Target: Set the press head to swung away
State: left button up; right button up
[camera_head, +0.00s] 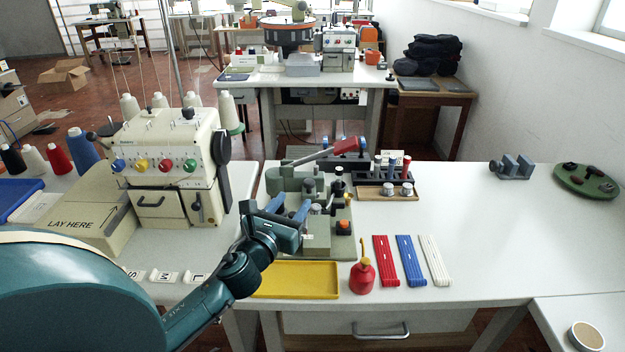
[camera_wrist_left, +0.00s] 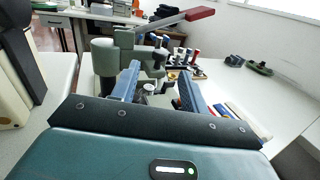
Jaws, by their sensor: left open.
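The press (camera_head: 297,180) is a grey-green machine on a grey-green base at the front middle of the table. Its long lever ends in a red handle (camera_head: 349,146) that points up to the right; the handle also shows at the top of the wrist view (camera_wrist_left: 200,13). The press head (camera_wrist_left: 150,55) is in the wrist view, beyond and between my fingers, above a small metal post. My left gripper (camera_head: 288,210) is open at the front of the press, its blue fingers apart. I cannot tell whether they touch it. The gripper partly hides the press base.
A cream sewing machine (camera_head: 165,150) stands close on the left. A yellow tray (camera_head: 296,280), a red oil bottle (camera_head: 362,277) and coloured strips (camera_head: 410,260) lie at the front.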

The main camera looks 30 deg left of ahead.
aim_at(307, 184)
pick_arm(q)
jog(key=w, duration=0.3)
jog(key=w+a, duration=0.1)
jog(key=w, duration=0.5)
jog(key=shift+w+a+f, duration=0.1)
jog(key=shift+w+a, duration=0.1)
jog(key=shift+w, duration=0.05)
jog(key=shift+c, duration=0.2)
grip_shut()
